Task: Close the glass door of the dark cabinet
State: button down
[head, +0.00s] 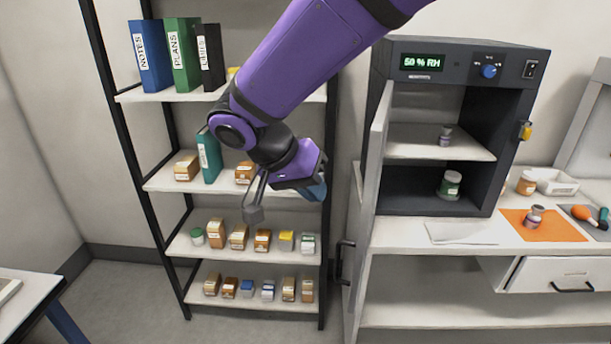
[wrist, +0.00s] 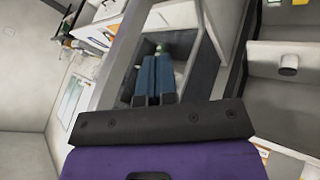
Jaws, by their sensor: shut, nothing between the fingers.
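The dark cabinet (head: 450,48) stands on the bench at the right of the head view, its front open. Its glass door (head: 377,145) stands swung out at the cabinet's left side, seen nearly edge-on. Inside are a small grey weight-like item (head: 445,136) on the shelf and a green jar (head: 450,184) below. My gripper (head: 317,191) is left of the door, apart from it in the head view, with its blue fingers shut and empty. In the wrist view the shut fingers (wrist: 155,80) point toward the cabinet interior; a pale frame bar, likely the door's, runs beside them.
A shelf rack (head: 135,97) with binders and several small boxes stands behind my arm. On the bench right of the cabinet are an orange mat (head: 560,232), a brown jar (head: 526,183) and a white tray (head: 556,183). A white sheet (head: 460,233) lies before the cabinet.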

aim_at(365, 187)
jog(key=d+f, duration=0.3)
jog(key=d, duration=0.3)
jog(key=shift+s, duration=0.2)
